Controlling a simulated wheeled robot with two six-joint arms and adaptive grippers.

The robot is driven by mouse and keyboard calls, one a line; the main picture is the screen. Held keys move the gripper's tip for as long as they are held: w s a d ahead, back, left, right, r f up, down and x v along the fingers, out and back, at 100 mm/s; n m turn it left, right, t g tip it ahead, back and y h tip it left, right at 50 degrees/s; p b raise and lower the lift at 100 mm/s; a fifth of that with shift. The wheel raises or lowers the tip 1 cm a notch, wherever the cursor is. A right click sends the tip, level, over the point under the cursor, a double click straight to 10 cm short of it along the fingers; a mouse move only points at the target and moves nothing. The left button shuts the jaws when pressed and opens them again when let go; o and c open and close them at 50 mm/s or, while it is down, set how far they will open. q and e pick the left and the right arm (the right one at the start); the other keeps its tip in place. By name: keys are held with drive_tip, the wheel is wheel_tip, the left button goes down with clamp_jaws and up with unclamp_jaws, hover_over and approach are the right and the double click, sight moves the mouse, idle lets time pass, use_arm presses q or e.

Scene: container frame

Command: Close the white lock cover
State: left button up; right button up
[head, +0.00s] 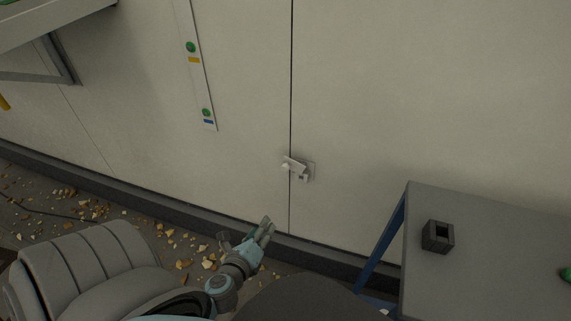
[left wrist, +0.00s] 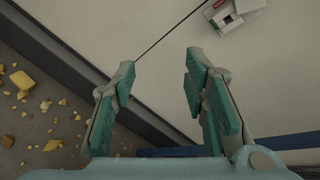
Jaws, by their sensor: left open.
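The white lock cover (head: 294,164) is on a small lock on the pale wall, just right of the vertical seam. It sticks out from the wall, tilted, and looks open. In the left wrist view the lock (left wrist: 234,12) is at the top right, partly cut off, with a small red mark. My left gripper (head: 266,230) is below and left of the lock, apart from it. Its two green-padded fingers (left wrist: 160,85) are spread with nothing between them. My right gripper is not in view.
A grey table (head: 490,235) with blue legs stands at the right, with a dark square block (head: 437,236) on it. A strip with green buttons (head: 198,75) is on the wall at upper left. Rubble (head: 90,207) lies on the floor. The wall around the lock is clear.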

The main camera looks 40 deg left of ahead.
use_arm(q)
wheel_tip(320, 180, up, 5)
drive_tip(key=w+m+t+y+b, duration=0.1)
drive_tip(key=w+m+t+b, duration=0.1)
drive_tip(key=m+t+b, duration=0.25)
drive_tip(key=m, duration=0.2)
approach(284, 169)
drive_tip(key=w, duration=0.2)
drive_tip(key=x, duration=0.7)
drive_tip(key=shift+w+a, duration=0.1)
drive_tip(key=shift+a, duration=0.3)
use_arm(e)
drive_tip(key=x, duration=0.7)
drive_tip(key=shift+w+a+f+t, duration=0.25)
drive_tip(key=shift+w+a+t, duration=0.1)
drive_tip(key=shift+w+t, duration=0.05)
use_arm(q)
clamp_jaws()
